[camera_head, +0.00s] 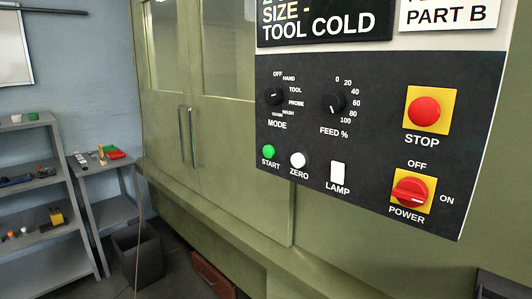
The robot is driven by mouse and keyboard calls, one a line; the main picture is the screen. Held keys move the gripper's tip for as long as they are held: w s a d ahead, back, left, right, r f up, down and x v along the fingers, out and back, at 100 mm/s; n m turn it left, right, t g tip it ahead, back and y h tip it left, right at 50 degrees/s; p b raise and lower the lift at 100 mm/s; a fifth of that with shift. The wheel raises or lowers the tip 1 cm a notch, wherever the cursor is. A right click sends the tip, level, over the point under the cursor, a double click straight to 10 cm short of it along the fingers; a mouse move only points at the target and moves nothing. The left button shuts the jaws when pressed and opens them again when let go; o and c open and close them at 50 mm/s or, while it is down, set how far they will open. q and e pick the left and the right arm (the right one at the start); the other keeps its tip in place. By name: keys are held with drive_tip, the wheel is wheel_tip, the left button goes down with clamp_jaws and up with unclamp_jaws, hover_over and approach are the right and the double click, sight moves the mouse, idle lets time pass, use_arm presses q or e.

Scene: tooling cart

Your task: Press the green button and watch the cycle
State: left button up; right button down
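The green button (269,151), labelled START, sits at the lower left of a black control panel (300,185). Nothing touches it. A white ZERO button (298,160) is just to its right, and a white LAMP switch (337,173) is further right. A red STOP button (424,111) on a yellow plate is at the upper right. A red POWER knob (410,192) on yellow is below it. The machine behind has closed green doors (215,150) with two vertical handles. Neither of my grippers shows in the head view.
MODE (273,96) and FEED (333,103) knobs are above the buttons. At left stand a grey shelf (40,203) with small items and a grey side table (112,209). A dark bin (140,250) and a reddish box (213,278) are on the floor. Space before the panel looks clear.

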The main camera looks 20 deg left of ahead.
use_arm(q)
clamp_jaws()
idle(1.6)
